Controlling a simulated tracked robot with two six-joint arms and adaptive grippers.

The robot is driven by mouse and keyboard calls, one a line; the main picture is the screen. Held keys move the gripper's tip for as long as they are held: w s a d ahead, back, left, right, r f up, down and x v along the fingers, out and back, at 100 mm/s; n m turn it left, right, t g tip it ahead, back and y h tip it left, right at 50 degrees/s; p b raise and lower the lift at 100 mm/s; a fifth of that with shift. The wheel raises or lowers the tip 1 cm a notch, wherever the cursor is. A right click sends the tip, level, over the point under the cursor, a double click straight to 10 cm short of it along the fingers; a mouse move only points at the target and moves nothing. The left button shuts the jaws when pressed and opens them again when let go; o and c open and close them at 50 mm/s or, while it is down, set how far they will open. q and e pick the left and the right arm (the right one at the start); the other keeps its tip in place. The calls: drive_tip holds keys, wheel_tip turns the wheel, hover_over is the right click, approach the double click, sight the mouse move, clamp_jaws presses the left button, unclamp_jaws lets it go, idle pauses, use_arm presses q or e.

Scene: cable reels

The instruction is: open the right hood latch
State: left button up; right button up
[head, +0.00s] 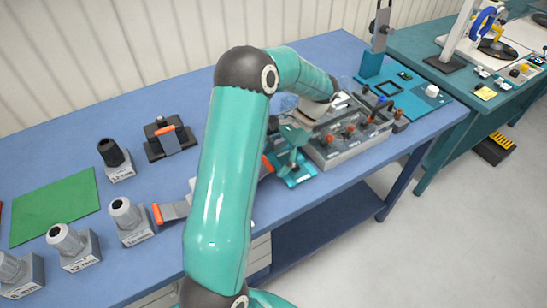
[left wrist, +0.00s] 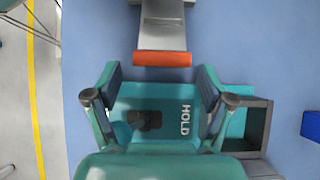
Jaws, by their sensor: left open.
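My left gripper (left wrist: 160,78) is open in the left wrist view, its two teal fingers spread apart with nothing between the tips. Just ahead of the tips is a grey lever with an orange end (left wrist: 162,59), which I take for the latch; I cannot tell whether it is touched. A teal plate marked HOLD (left wrist: 185,120) lies below, between the fingers. In the head view my left arm reaches over the bench to the gripper (head: 292,138), above a teal plate (head: 298,180). An orange end (head: 268,163) shows beside my arm, mostly hidden. My right gripper is not in view.
A grey tray with orange-red knobs (head: 345,152) stands right of the gripper. Several grey blocks with cylinders (head: 132,222), a green mat (head: 55,210) and a black-based orange-tipped device (head: 168,138) stand left. An open dark box (left wrist: 257,128) sits beside the HOLD plate.

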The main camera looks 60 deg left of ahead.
use_arm(q)
drive_tip(key=shift+s, duration=0.1)
drive_tip(key=v, duration=1.2)
drive_tip(key=shift+a, duration=0.1)
